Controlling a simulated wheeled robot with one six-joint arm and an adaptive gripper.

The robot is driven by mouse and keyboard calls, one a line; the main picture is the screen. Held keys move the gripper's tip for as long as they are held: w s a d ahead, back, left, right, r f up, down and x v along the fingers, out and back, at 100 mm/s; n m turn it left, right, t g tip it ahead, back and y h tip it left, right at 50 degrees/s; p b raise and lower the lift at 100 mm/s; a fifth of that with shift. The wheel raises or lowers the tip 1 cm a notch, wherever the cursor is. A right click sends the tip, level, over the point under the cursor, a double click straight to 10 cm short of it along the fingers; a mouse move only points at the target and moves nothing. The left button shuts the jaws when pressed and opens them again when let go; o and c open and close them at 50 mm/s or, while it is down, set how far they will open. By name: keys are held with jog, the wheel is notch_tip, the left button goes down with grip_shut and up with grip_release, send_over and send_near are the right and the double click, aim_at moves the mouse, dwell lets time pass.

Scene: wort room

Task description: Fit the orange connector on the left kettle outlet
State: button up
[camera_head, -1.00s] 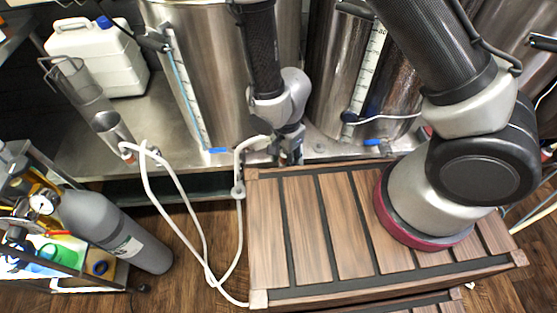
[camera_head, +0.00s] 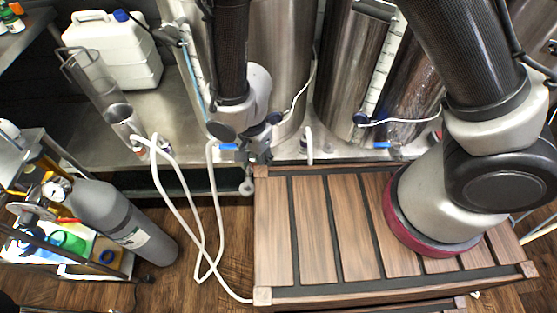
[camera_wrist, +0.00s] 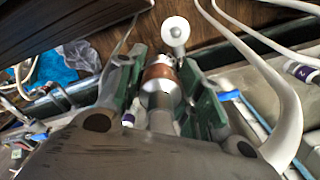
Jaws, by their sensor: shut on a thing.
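My gripper (camera_head: 257,150) points down in front of the left kettle (camera_head: 283,60), at the edge of the steel bench. In the wrist view, its green-padded fingers (camera_wrist: 166,92) are shut on a metal fitting with a copper-orange band (camera_wrist: 158,73), which I take to be the orange connector. A round pale end (camera_wrist: 175,32) shows beyond the band. A blue valve handle (camera_head: 228,147) is just left of my gripper, and also beside the fingers in the wrist view (camera_wrist: 230,95). The outlet itself is not clearly visible, and I cannot tell whether the connector touches it.
A white hose (camera_head: 207,215) loops beside the gripper to the floor. A clear cylinder (camera_head: 98,85) and white jug (camera_head: 115,50) stand left. A grey gas bottle (camera_head: 125,225) leans below them. A slatted wooden platform (camera_head: 350,225) is in front. The right kettle (camera_head: 345,75) has another blue handle (camera_head: 385,145).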

jog(key=s+a+r+n, duration=0.2)
jog(key=a+r, duration=0.1)
jog(key=a, duration=0.1)
send_over(246, 187)
jog(key=shift+f, duration=3.6)
jog(key=shift+f, duration=1.3)
jog(key=o, duration=1.2)
jog(key=shift+r, duration=0.1)
notch_tip(246, 187, up, 12)
jog(key=shift+f, duration=0.1)
